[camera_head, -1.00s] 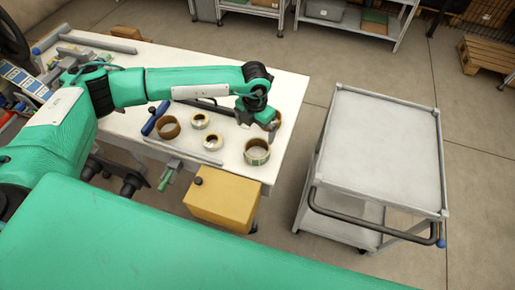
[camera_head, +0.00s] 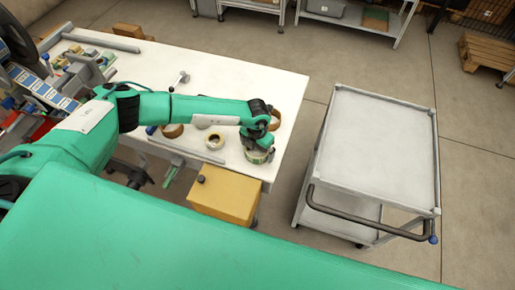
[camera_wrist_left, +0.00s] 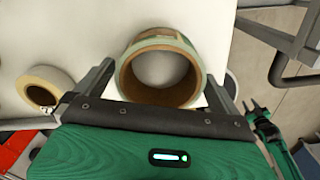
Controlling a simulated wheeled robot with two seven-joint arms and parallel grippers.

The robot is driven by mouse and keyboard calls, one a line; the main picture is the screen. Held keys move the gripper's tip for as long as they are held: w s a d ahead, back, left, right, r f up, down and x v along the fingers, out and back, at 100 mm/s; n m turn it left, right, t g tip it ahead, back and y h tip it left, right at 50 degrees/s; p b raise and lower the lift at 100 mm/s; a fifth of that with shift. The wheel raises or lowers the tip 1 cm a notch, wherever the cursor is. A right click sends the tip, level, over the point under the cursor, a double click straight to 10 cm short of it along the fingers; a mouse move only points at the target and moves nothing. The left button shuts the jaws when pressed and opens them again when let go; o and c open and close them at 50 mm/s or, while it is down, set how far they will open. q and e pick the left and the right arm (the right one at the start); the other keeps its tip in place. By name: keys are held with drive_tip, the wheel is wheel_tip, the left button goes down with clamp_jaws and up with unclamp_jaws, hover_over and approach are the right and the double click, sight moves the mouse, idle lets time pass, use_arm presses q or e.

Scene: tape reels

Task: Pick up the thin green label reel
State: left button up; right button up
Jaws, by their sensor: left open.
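A reel with a pale green rim and a brown core (camera_head: 258,157) lies near the front right corner of the white table. My left gripper (camera_head: 257,146) is over it and hides part of it. In the left wrist view the reel (camera_wrist_left: 166,97) is between the two open fingers (camera_wrist_left: 158,75), one on each side. I see its hollow core from above, and it is not gripped. Whether the fingers touch it, I cannot tell.
A small cream reel (camera_head: 214,141) lies left of the gripper, also in the left wrist view (camera_wrist_left: 38,92). Brown reels (camera_head: 172,131) (camera_head: 276,120) are partly hidden by my arm. A yellow box (camera_head: 228,196) is at the table's front edge. A grey cart (camera_head: 378,150) stands right, across a gap.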

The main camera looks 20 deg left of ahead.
use_arm(q)
drive_tip(key=c, duration=0.9)
